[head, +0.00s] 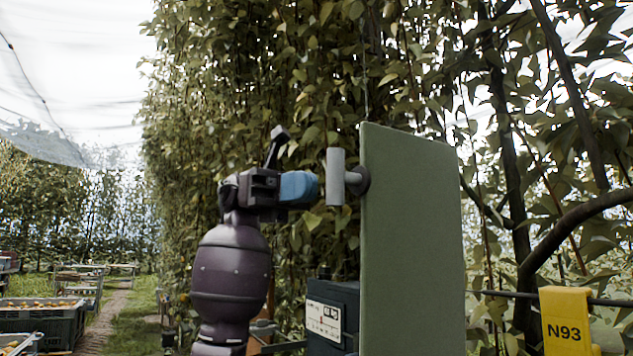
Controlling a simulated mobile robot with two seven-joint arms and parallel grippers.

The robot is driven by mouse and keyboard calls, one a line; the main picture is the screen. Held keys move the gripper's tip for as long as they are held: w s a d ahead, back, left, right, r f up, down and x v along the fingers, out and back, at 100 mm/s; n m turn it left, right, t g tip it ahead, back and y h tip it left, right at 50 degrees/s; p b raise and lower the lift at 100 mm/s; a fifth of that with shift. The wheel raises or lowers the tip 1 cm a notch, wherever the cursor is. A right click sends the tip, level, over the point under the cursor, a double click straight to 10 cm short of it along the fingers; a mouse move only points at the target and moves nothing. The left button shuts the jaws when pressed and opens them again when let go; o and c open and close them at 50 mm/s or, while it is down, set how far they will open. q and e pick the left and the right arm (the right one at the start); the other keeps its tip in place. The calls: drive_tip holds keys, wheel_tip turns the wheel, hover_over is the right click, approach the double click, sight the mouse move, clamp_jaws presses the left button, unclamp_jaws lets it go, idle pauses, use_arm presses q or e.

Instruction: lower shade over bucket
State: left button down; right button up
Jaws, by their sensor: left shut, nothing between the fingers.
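The shade (411,245) appears to be the upright green panel right of centre. A pale grey cylindrical handle (336,177) sticks out from its left edge on a dark round mount. My left gripper (305,187), with blue fingertips on a dark purple arm, is shut and empty. Its tips point right at the handle, and a small gap seems to separate them in the picture; depth is hard to judge. I cannot make out a bucket in this view. My right gripper is not in view.
A dark box (350,300) with a white gauge label stands low behind the panel's left edge. Dense foliage fills the back. A yellow N93 tag (567,322) hangs at lower right. Fruit crates (40,322) stand beside a dirt path at far left.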

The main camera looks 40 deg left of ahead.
use_arm(q)
drive_tip(key=x, duration=0.3)
drive_tip(key=shift+d, duration=0.15)
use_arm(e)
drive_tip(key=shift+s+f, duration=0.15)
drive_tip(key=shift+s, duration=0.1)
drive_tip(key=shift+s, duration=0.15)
use_arm(q)
drive_tip(key=shift+d, duration=0.1)
